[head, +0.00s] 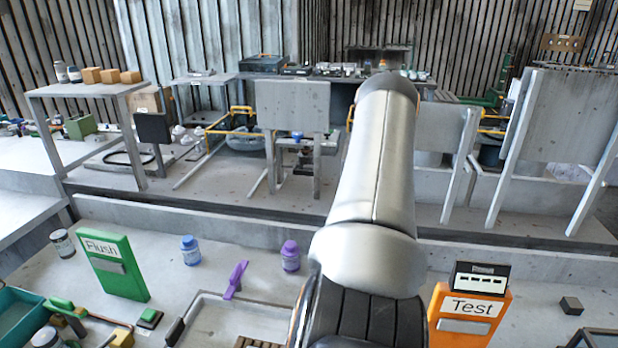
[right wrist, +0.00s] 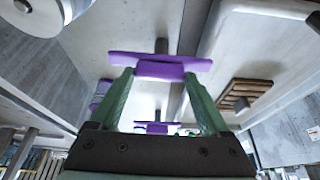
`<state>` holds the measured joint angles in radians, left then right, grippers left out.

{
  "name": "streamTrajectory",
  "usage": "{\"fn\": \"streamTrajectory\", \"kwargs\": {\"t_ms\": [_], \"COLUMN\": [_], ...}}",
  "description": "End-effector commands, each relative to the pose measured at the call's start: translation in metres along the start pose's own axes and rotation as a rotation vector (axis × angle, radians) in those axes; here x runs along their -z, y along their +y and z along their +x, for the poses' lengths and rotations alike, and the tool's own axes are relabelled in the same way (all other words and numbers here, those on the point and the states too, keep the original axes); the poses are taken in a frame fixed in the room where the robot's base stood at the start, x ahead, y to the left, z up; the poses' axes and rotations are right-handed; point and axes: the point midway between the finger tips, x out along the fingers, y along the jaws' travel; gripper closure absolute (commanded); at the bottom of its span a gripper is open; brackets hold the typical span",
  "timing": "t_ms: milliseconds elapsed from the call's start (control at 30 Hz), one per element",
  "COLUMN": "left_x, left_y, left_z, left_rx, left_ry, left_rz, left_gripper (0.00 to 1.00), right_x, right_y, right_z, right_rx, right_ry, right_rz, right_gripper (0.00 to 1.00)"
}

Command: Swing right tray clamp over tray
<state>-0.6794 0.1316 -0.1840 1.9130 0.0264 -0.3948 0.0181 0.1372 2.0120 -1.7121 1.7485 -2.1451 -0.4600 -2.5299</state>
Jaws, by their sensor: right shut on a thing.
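In the right wrist view my right gripper (right wrist: 160,88) has its two green fingers closed on a purple clamp handle (right wrist: 160,68). The handle is a wide bar lying across the fingertips, with a grey post behind it. A second purple piece (right wrist: 155,127) shows lower, between the fingers. In the head view one purple clamp (head: 236,280) stands tilted at the back edge of a pale tray-like recess (head: 212,308). My large silver arm link covers the centre of that view and hides the right gripper and the clamp it holds. My left gripper is not in view.
A purple bottle (head: 290,256) and a blue bottle (head: 190,250) stand behind the recess. A green Flush sign (head: 113,263) is at left, an orange Test sign (head: 470,312) at right. The right wrist view shows a brown slatted piece (right wrist: 241,93).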

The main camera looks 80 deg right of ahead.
Motion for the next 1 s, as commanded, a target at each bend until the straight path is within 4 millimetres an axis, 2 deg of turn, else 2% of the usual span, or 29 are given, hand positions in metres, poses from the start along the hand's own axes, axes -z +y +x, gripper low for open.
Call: {"fn": "streamTrajectory", "kwargs": {"t_ms": [267,667,700,833,1000], "left_x": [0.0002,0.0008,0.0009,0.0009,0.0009], "left_y": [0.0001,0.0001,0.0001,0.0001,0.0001], "left_z": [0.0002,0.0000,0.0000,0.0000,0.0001], "left_rx": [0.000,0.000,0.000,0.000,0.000], "left_ry": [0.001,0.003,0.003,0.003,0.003], "left_rz": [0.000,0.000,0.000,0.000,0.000], "left_gripper": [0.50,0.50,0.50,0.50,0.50], "right_x": [-0.0073,-0.0076,-0.0076,-0.0079,-0.0082], "right_y": [0.0035,0.0037,0.0037,0.0033,0.0026], "right_z": [-0.0051,-0.0059,-0.0059,-0.0055,-0.0050], "right_rx": [0.004,0.004,0.004,0.005,0.006], "right_ry": [0.004,0.004,0.004,0.003,0.002], "right_rz": [-0.012,-0.012,-0.012,-0.013,-0.013], "right_gripper": [1.00,1.00,0.16,0.01,0.00]}}
